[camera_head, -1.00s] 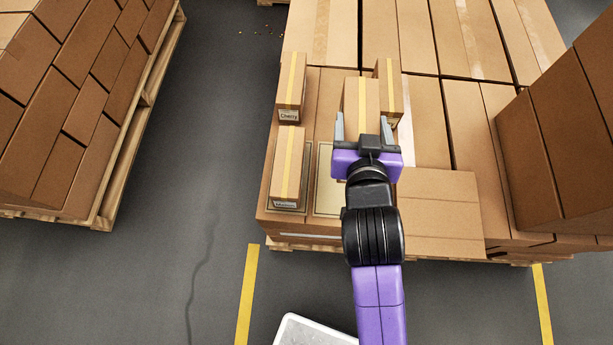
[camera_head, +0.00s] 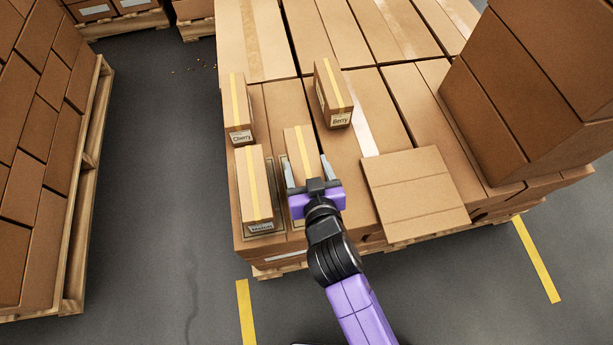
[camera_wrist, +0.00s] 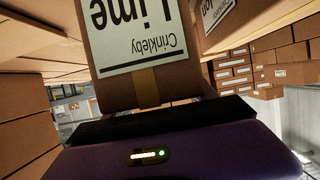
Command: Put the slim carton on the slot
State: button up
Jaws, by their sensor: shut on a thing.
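My gripper (camera_head: 308,168) is shut on a slim brown carton (camera_head: 300,145) with a yellow tape stripe. In the wrist view this carton (camera_wrist: 147,88) fills the upper middle, and its label reads "Crinkleby Lime" upside down. The carton is upright over the slot (camera_head: 297,224), a pale-edged rectangle on the box stack. Most of the slot is hidden by the carton and gripper. I cannot tell whether the carton's base touches it.
A similar carton (camera_head: 256,185) stands on a matching slot to the left. A "Cherry" carton (camera_head: 237,108) stands behind it, and a "Berry" carton (camera_head: 332,92) behind right. A flat box (camera_head: 415,193) lies right; tall boxes (camera_head: 530,95) rise beyond.

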jog(key=shift+f+b, duration=0.65)
jog(key=shift+f, duration=1.5)
jog(key=shift+f, duration=0.1)
jog(key=shift+f, duration=0.15)
jog(key=o, duration=1.9)
jog(key=shift+r, duration=0.2)
jog(key=p+v, duration=0.2)
jog(key=v, duration=1)
jog(key=shift+f, duration=0.1)
